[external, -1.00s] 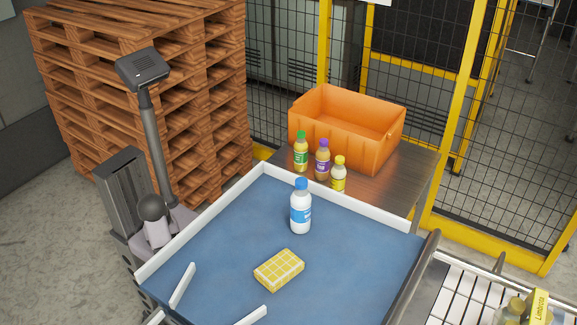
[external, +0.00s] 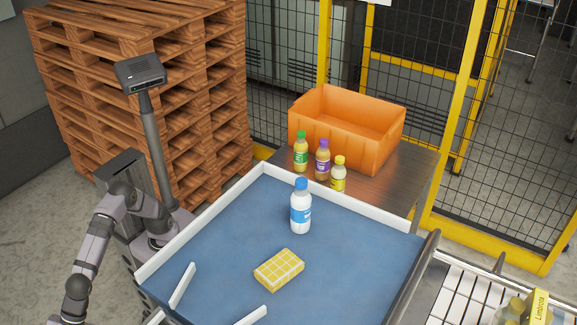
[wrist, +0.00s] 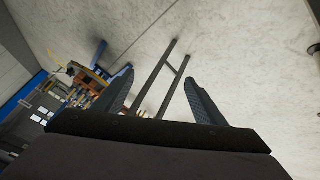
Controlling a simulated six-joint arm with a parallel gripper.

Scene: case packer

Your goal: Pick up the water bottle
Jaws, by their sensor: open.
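The water bottle (external: 300,208) is white with a blue cap and a blue label. It stands upright on the blue tabletop (external: 215,245) in the external view, behind a yellow-and-white checked package (external: 279,270). My gripper (wrist: 160,95) shows only in the wrist view, where its two dark fingers are apart with nothing between them. It points at pale floor and a metal frame, and the bottle is not in that view. In the external view my arm bends down past the left of the table, and its end is out of frame.
White rails edge the blue tabletop, with short white guides at the front. Three small bottles (external: 322,160) and an orange crate (external: 372,145) stand on a metal table behind. A roller conveyor (external: 455,295) is at right. Stacked pallets (external: 200,110) stand at back left.

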